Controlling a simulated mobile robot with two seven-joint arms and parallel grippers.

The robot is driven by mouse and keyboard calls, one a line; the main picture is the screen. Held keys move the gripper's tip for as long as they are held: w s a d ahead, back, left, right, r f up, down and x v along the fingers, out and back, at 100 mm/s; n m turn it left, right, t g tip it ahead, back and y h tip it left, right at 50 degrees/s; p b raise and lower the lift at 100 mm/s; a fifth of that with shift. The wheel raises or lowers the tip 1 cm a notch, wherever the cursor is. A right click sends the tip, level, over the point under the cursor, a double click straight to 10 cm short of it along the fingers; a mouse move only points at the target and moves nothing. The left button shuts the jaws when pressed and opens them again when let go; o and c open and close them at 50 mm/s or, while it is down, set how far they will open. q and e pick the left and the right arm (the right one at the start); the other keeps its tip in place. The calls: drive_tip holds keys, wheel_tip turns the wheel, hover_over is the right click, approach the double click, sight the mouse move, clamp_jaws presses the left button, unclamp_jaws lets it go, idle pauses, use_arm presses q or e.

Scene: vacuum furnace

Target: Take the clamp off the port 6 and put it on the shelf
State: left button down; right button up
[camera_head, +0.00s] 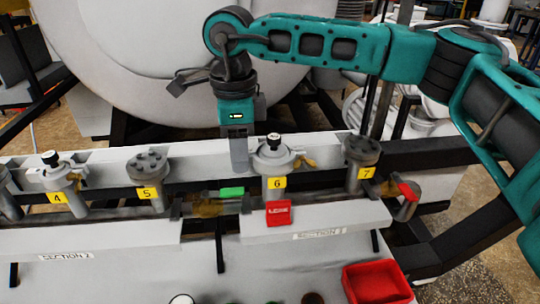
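Port 6 stands upright on the grey ledge with a yellow "6" label (277,183) on its front. A grey clamp (273,158) sits around its top, with a black knob (274,140) above and a brass-coloured piece (304,162) at its right side. My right gripper (239,164) points down just left of port 6, its fingers beside the clamp. I see no object in it; the fingers are seen edge-on, so their opening is unclear. My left gripper is out of view. The white shelf surface (125,275) lies in front, below the ledge.
Ports 4 (58,172), 5 (148,168) and 7 (362,155) stand along the same row. A red tag (278,213) hangs below port 6, with a green-handled valve (232,192) to its left. A red bin (376,283) is at the lower right.

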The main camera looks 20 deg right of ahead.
clamp_jaws()
idle(0.3)
